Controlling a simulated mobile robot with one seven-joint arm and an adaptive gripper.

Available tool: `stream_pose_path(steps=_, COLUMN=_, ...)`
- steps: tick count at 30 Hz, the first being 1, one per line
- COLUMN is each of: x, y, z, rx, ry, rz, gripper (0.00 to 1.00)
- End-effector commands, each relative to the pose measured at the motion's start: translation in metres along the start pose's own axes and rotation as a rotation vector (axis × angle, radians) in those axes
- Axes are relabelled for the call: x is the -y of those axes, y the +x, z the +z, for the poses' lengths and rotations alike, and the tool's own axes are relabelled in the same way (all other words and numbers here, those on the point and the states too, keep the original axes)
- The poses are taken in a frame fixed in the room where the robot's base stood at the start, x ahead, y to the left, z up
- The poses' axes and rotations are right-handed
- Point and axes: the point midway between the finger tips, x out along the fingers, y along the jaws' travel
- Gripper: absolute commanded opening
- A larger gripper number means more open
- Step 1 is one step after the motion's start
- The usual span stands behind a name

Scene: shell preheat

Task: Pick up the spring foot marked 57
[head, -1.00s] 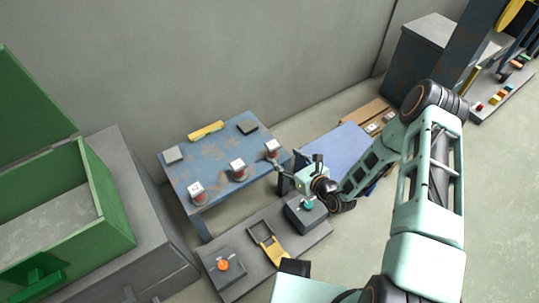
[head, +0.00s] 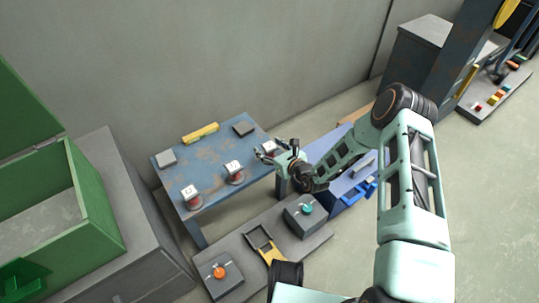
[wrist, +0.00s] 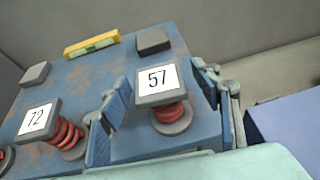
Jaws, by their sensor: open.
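The spring foot marked 57 (wrist: 158,85) stands on the blue table in the wrist view, with a grey top plate, white label, red coil and round grey base. In the head view it (head: 268,147) is at the table's right end, partly hidden by my gripper (head: 282,150). In the wrist view my gripper (wrist: 166,95) is open, with one finger to the left of the 57 foot and one to the right. I cannot tell whether either finger touches it. The spring foot marked 72 (wrist: 40,121) stands to the left, its coil leaning.
A third spring foot (head: 190,197) stands at the table's left front. A yellow level (head: 201,133) and two dark grey blocks (head: 167,158) (head: 243,129) lie along the back of the blue table (head: 205,165). A low grey bench (head: 240,280) with controls is in front.

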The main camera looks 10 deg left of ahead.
Motion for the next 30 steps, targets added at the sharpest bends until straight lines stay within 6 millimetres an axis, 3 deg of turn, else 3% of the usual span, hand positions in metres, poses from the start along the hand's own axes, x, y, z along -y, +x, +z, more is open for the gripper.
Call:
stream_pose_path(steps=5, x=0.0000, y=-0.0001, z=0.0005, rx=0.000, ry=0.000, rz=0.000, gripper=0.58)
stream_pose_path(steps=20, x=0.0001, y=-0.0004, z=0.0003, rx=0.000, ry=0.000, rz=0.000, gripper=0.04)
stream_pose_path(steps=30, x=0.0005, y=-0.0015, z=0.0053, rx=0.003, ry=-0.001, rz=0.000, gripper=0.02)
